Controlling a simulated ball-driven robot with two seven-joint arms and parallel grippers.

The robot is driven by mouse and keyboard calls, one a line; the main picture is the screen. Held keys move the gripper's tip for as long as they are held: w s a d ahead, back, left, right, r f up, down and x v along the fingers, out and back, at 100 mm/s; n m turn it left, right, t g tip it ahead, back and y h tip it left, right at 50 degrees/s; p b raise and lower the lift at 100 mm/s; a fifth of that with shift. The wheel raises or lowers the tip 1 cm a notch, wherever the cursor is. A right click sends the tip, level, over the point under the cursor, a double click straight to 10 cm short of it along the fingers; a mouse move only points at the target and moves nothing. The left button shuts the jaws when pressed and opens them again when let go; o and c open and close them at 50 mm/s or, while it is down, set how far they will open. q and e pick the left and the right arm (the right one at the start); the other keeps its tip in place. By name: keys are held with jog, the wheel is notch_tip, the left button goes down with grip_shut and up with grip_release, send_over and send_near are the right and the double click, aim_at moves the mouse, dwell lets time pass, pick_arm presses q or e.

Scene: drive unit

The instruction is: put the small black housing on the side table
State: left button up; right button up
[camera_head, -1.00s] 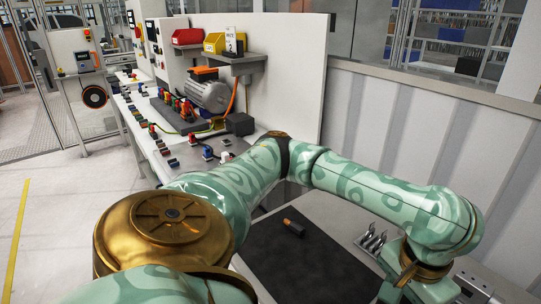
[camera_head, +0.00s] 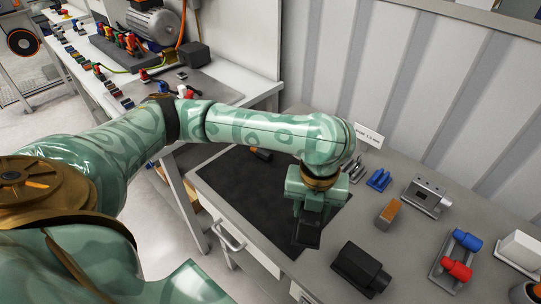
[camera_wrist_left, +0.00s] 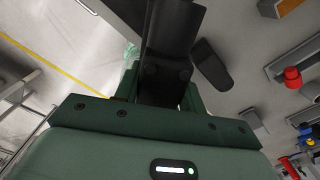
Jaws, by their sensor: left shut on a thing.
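My left gripper (camera_head: 308,222) points down above the right part of the black mat. It is shut on a dark piece, which looks like the small black housing (camera_head: 307,237). My gripper hides much of it. In the left wrist view a large dark shape (camera_wrist_left: 172,30) fills the space ahead of the palm; finger and housing are hard to separate there. The grey side table (camera_head: 335,205) lies below. Whether the held piece touches the mat I cannot tell. My right gripper is not in view.
The black mat (camera_head: 238,190) carries a dark cylinder (camera_head: 261,154). Beside it stand a larger black block with a round end (camera_head: 360,268), an orange-brown block (camera_head: 388,214), blue clips (camera_head: 378,179) and a metal fixture (camera_head: 427,197). Another black box (camera_head: 195,55) sits on the long bench.

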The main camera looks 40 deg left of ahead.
pick_arm(q)
jog(key=shift+f+m, duration=0.1)
jog(key=shift+m, duration=0.5)
jog(key=shift+w+a+f, duration=0.1)
jog(key=shift+w+f, duration=0.1)
jog(key=w+a+f+b, duration=0.7)
jog(key=a+f, duration=0.1)
jog(key=a, duration=0.2)
jog(key=b, duration=0.4)
send_over(287, 209)
jog(key=shift+m, duration=0.3)
notch_tip(287, 209, down, 5)
jog(key=shift+w+f, duration=0.1)
jog(key=shift+r, duration=0.3)
jog(key=o, duration=1.2)
jog(key=shift+f+p, duration=0.15)
jog(key=shift+p, duration=0.15)
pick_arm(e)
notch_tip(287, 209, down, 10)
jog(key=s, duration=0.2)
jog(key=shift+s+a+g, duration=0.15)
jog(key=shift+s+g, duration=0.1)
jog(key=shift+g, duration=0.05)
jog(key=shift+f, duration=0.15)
